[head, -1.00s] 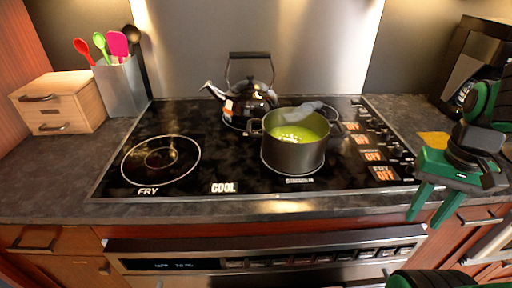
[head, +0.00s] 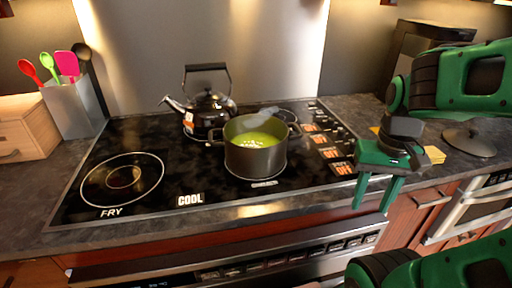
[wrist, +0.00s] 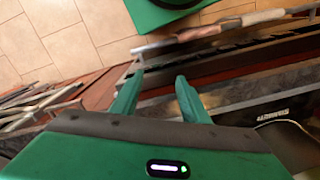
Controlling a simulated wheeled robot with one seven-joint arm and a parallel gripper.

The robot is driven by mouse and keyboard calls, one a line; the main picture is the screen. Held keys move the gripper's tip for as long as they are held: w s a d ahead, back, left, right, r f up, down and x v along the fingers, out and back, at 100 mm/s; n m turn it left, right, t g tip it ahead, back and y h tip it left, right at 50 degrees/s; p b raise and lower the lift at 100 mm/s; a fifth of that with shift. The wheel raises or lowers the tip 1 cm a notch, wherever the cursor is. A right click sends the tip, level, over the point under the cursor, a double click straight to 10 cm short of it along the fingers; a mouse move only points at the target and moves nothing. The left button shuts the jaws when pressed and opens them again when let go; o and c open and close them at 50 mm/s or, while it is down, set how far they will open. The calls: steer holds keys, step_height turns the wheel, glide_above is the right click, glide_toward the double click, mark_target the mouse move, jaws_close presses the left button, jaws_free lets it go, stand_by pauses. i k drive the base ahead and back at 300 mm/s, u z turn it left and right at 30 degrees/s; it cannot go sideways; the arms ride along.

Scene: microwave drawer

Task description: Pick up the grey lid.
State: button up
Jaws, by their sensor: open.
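The grey lid (head: 470,142) is round and flat with a small dark knob on top. It lies on the dark counter at the right of the head view, right of the cooktop and beyond my gripper. My gripper (head: 370,208) is green, open and empty, with its fingers pointing down near the cooktop's front right corner and the counter's front edge. The gripper is well apart from the lid, to its left and nearer the front. In the wrist view my open gripper (wrist: 160,76) has nothing between its fingers, and I cannot see the lid there.
A dark pot (head: 255,158) with green contents steams on the cooktop (head: 145,135), with a kettle (head: 208,113) behind it. A yellow item (head: 434,154) lies between my gripper and the lid. A dark appliance (head: 420,45) stands at the back right, partly behind my arm.

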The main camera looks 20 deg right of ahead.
mark_target(469, 142)
steer(key=u, duration=1.85)
steer(key=k, duration=2.1)
steer(key=z, duration=1.4)
steer(key=i, duration=0.2)
steer(key=z, duration=0.35)
